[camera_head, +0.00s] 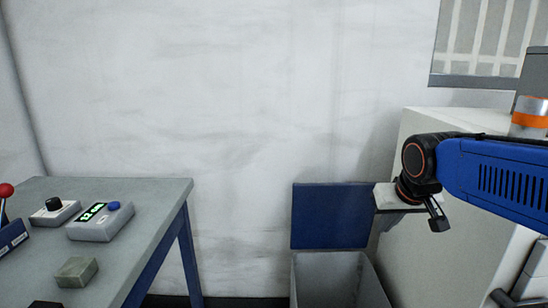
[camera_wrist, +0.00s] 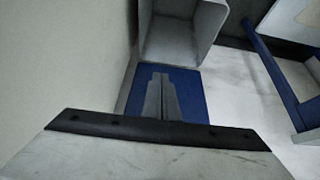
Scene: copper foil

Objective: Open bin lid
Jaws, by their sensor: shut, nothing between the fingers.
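The bin (camera_head: 330,280) stands on the floor by the back wall, a grey open-topped box. Its blue lid (camera_head: 330,215) stands raised upright behind the opening, so I see into the bin. In the wrist view the blue lid (camera_wrist: 196,88) lies below the bin (camera_wrist: 178,35) in the picture. My gripper (camera_head: 387,221) is at the right edge of the lid in the head view. In the wrist view my gripper (camera_wrist: 160,78) has its fingers together and empty, in front of the blue lid. Whether the fingertips touch the lid cannot be told.
A grey table (camera_head: 110,250) with blue legs stands at the left, bearing a device with a display (camera_head: 101,221), a black-knobbed box (camera_head: 54,210) and a greenish block (camera_head: 76,271). A large white cabinet (camera_head: 425,265) stands close at the right. The space between table and bin looks clear.

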